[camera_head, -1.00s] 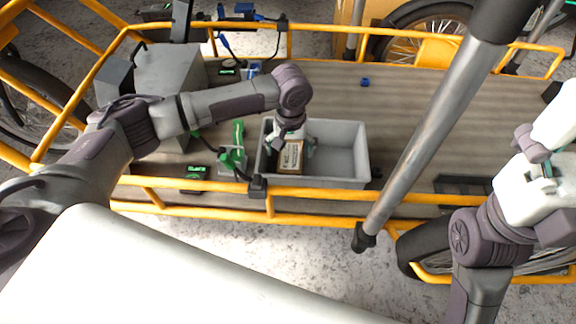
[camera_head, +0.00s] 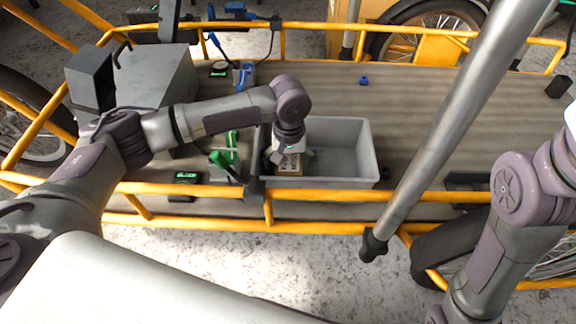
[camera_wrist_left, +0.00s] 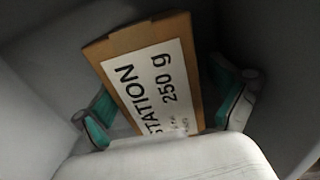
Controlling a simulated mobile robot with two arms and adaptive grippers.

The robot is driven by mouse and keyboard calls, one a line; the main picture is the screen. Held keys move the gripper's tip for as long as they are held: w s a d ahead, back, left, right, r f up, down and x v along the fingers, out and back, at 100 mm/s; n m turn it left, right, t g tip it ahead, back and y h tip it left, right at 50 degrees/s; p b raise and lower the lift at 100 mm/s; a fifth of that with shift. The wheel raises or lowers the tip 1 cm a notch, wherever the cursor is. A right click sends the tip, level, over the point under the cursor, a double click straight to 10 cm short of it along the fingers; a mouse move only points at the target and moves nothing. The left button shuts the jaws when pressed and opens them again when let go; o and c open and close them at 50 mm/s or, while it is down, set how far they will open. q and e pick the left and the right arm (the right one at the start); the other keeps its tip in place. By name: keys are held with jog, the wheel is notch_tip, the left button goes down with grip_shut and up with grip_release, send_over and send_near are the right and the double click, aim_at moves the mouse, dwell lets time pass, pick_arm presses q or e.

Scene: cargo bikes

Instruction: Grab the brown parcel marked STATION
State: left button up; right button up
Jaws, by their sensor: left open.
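The brown parcel (camera_head: 289,170) lies in the left part of a grey bin (camera_head: 376,160) on the cargo bed. In the left wrist view the parcel (camera_wrist_left: 157,70) shows a white label reading STATION and 250 g, and sits tilted in the picture. My left gripper (camera_head: 289,150) is down inside the bin, over the parcel and partly hiding it. In the left wrist view its green-padded fingers (camera_wrist_left: 167,107) are open, one on each side of the parcel, with a gap on the right side. My right arm shows at the right edge, but its gripper is out of frame.
The bin's right part (camera_head: 340,150) is empty. A yellow rail (camera_head: 330,193) runs along the near side of the bed. A grey pole (camera_head: 450,120) slants across to the right of the bin. Green tools (camera_head: 226,152) stand just left of the bin.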

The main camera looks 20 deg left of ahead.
pick_arm(q)
jog(key=c, duration=1.4)
jog(key=shift+c, duration=0.2)
jog(key=shift+r, duration=0.1)
